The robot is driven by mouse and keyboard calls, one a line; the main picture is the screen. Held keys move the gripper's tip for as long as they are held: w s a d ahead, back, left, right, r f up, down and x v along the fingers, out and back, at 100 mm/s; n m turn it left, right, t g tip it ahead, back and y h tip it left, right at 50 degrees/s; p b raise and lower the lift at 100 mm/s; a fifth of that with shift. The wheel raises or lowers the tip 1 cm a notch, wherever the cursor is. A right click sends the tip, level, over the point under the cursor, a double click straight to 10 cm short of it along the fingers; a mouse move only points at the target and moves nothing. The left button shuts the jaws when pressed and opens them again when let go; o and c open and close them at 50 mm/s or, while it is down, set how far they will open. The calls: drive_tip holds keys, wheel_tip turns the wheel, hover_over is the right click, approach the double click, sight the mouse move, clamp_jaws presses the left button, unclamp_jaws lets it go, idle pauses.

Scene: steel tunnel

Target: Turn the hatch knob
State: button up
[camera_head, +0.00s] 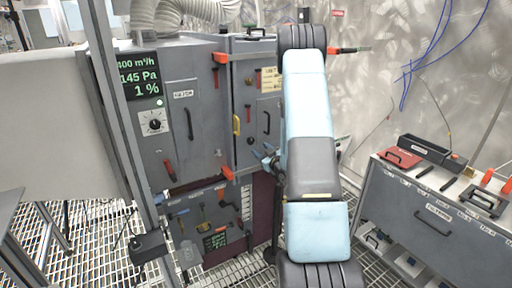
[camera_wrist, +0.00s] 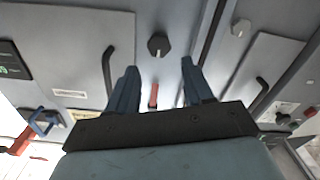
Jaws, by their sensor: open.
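A dark faceted knob (camera_wrist: 158,44) shows in the wrist view on the grey cabinet face, right of a panel with a black bar handle (camera_wrist: 108,70). My gripper (camera_wrist: 158,66) is open, with its blue fingers apart. In that view the knob lies between and just beyond the fingertips. I see no contact, and the remaining distance is unclear. In the head view my gripper (camera_head: 262,152) is in front of the cabinet's right part. I cannot clearly pick out the knob there. The labelled hatch panel (camera_head: 205,120) is left of my gripper.
A red lever (camera_wrist: 153,95) and a paler knob (camera_wrist: 240,27) are near the dark knob. A yellow handle (camera_head: 236,125) and an orange bar (camera_head: 220,58) stand out from the cabinet. A tool-topped drawer unit (camera_head: 400,200) stands at right. Grating floor shows between.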

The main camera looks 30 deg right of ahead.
drive_tip(key=shift+s+d, duration=0.1)
drive_tip(key=shift+s, duration=2.6)
drive_tip(key=s+a+r+m+g+h, duration=0.1)
drive_tip(key=a+r+g+h, duration=0.15)
drive_tip(key=a+r, duration=0.45)
drive_tip(key=s+a+r+m+g+h, duration=0.15)
drive_tip(key=r+g, duration=0.25)
drive_tip(key=r, duration=0.8)
drive_tip(key=s+a+r+g+y, duration=0.1)
drive_tip(key=s+a+r+g, duration=0.1)
drive_tip(key=s+a, duration=0.3)
drive_tip(key=s+a+r+m+g+y, duration=0.1)
drive_tip(key=s+a, duration=0.4)
drive_tip(key=s, duration=0.9)
drive_tip(key=s+a+r+g+y, duration=0.1)
drive_tip(key=s+a+r+g, duration=0.2)
drive_tip(key=s, duration=0.7)
wheel_tip(320, 180, up, 2)
drive_tip(key=shift+a+r, duration=0.25)
drive_tip(key=shift+a, duration=0.95)
